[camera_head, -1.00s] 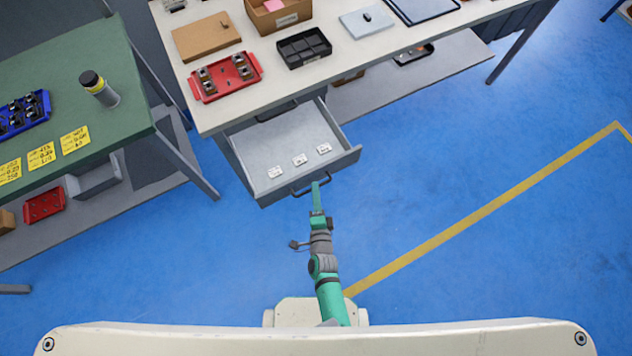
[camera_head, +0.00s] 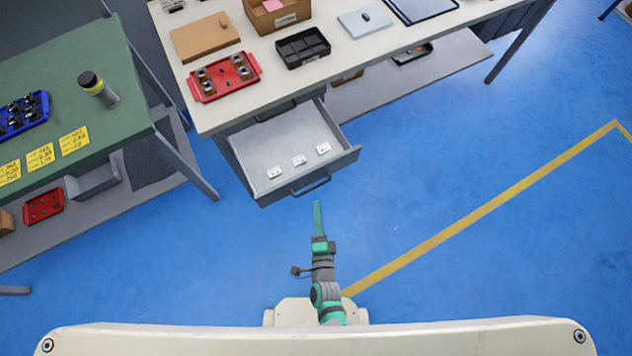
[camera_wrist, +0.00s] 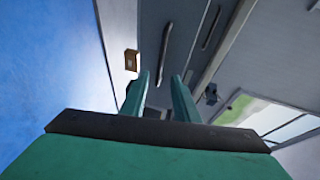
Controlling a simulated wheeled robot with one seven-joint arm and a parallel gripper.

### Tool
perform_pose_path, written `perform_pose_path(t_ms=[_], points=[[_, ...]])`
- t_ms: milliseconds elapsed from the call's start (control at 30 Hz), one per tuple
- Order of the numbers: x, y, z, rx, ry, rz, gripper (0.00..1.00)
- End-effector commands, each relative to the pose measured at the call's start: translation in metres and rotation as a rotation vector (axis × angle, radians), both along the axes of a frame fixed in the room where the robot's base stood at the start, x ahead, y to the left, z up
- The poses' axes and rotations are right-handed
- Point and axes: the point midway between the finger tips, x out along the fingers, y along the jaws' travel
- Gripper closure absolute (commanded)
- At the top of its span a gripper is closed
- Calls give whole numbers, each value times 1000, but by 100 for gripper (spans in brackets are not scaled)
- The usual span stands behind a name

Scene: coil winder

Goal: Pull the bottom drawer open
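A grey drawer (camera_head: 285,146) under the white-topped bench stands pulled out, with three small pale labelled items lying inside. Its dark bar handle (camera_head: 312,186) is on the front face. Another handle (camera_head: 276,111) shows above it, close under the bench top, on a front that looks shut. Whether any drawer lies lower is hidden. My gripper (camera_head: 317,203) is in front of the open drawer, apart from its handle. In the wrist view my gripper (camera_wrist: 161,76) has its two green fingers apart with nothing between them; a dark handle (camera_wrist: 165,52) shows beyond the tips.
The white bench (camera_head: 345,75) carries a red tray (camera_head: 225,77), a black tray (camera_head: 303,47) and a cardboard box (camera_head: 278,14). A green-topped table (camera_head: 90,60) stands at the left. The blue floor to the right is clear, crossed by a yellow line (camera_head: 480,214).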

Motion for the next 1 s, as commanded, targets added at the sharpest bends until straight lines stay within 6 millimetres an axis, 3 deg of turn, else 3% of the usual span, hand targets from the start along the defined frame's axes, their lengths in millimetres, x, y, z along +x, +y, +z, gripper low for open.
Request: perform_pose_path(t_ms=[233,1000], points=[[-24,-2,5,0,0,0,72],[-34,-4,12,-48,-3,9,72]])
